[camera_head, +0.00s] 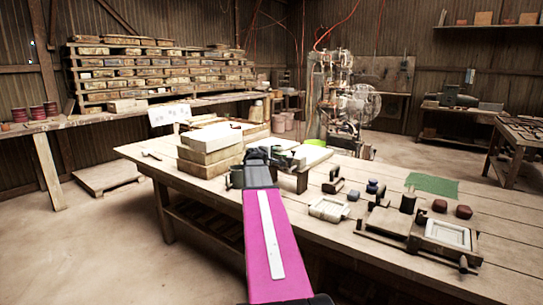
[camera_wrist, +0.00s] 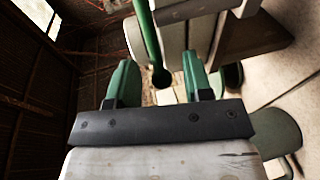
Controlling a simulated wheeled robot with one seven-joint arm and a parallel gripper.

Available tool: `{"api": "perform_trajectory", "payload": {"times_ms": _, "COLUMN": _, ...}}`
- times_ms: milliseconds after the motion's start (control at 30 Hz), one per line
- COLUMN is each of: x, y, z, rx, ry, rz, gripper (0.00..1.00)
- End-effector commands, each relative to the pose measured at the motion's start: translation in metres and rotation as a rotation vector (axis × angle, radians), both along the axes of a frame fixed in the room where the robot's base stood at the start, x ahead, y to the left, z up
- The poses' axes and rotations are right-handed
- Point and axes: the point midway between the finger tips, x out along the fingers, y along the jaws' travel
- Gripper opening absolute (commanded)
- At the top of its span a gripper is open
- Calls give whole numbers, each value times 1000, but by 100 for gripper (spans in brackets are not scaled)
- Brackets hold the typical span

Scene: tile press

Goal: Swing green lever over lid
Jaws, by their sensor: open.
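My gripper (camera_wrist: 158,75) is open in the wrist view, with one green finger on each side. A green lever (camera_wrist: 147,30) comes down from the top of the wrist view, and its dark rounded end (camera_wrist: 161,78) shows between the fingers. I cannot tell whether a finger touches it. Pale grey boards (camera_wrist: 202,32) lie just right of the lever; I cannot tell which one is the lid. In the head view my gripper (camera_head: 264,157) is at the middle of the workbench, beside the press area. There my own arm hides the fingers and the lever cannot be made out.
The wooden workbench (camera_head: 480,215) holds a stack of blocks (camera_head: 210,150) left of my gripper. Open floor (camera_head: 110,245) lies to the left.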

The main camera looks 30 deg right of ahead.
Motion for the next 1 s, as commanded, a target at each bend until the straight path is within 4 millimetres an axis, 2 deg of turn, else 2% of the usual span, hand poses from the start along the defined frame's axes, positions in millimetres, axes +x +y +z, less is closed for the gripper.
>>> {"api": "perform_trajectory", "payload": {"times_ms": 167, "x": -12, "y": 17, "z": 4, "rx": 0, "ry": 0, "rz": 2, "gripper": 46}}
{"api": "perform_trajectory", "payload": {"times_ms": 600, "x": -51, "y": 80, "z": 18, "rx": 0, "ry": 0, "rz": 1, "gripper": 46}}
{"api": "perform_trajectory", "payload": {"times_ms": 733, "x": -55, "y": 87, "z": 20, "rx": 0, "ry": 0, "rz": 0, "gripper": 46}}
{"api": "perform_trajectory", "payload": {"times_ms": 1000, "x": -54, "y": 87, "z": 20, "rx": 1, "ry": 1, "rz": -1, "gripper": 48}}
